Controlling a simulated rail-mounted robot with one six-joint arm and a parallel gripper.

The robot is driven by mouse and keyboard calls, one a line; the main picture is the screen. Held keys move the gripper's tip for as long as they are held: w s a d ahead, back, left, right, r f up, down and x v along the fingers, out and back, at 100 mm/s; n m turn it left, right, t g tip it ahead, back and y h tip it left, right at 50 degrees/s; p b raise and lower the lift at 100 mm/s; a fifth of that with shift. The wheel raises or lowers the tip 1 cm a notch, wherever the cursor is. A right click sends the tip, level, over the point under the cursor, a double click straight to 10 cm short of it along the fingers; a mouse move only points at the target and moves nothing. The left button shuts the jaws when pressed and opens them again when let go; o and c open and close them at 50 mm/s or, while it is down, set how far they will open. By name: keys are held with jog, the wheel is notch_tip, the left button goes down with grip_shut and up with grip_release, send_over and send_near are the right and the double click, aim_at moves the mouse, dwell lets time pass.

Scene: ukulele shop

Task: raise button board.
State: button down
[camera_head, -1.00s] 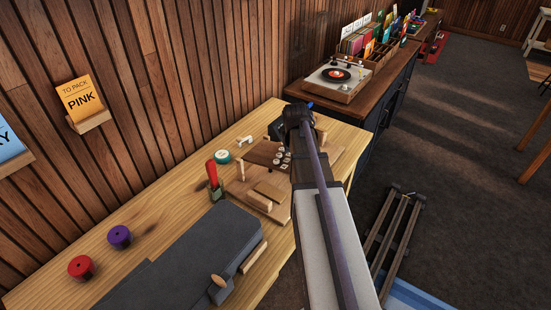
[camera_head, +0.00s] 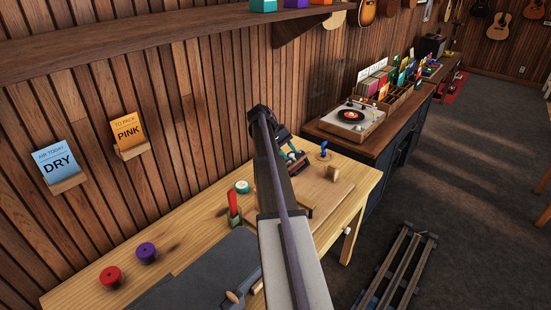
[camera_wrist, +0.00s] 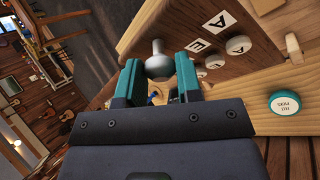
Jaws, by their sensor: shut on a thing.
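In the wrist view, the button board (camera_wrist: 180,22) is a brown wooden panel with lettered tiles and round white buttons. It appears tilted, with a pale ball-shaped knob (camera_wrist: 158,60) at its near edge. My gripper (camera_wrist: 160,72) is shut on this knob, one teal finger on each side. In the head view, my gripper (camera_head: 288,150) is over the far part of the workbench, and my arm hides much of the board. A slice of the board with pale buttons (camera_head: 292,158) shows beside the fingers, held up at a slant.
On the workbench (camera_head: 190,222) stand a red-handled clamp (camera_head: 233,203), a teal-rimmed round tin (camera_head: 242,186), a blue-topped peg (camera_head: 323,150), and red (camera_head: 110,276) and purple (camera_head: 146,252) spools. A dark case (camera_head: 215,270) lies in front. A turntable (camera_head: 352,115) stands beyond.

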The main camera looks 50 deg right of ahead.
jog(key=shift+w, duration=0.25)
jog(key=c, duration=0.8)
grip_release()
jog(key=shift+r, duration=0.1)
jog(key=p+v, duration=0.8)
jog(key=v, duration=0.2)
jog(key=shift+w+r, duration=0.2)
jog(key=shift+w, duration=0.05)
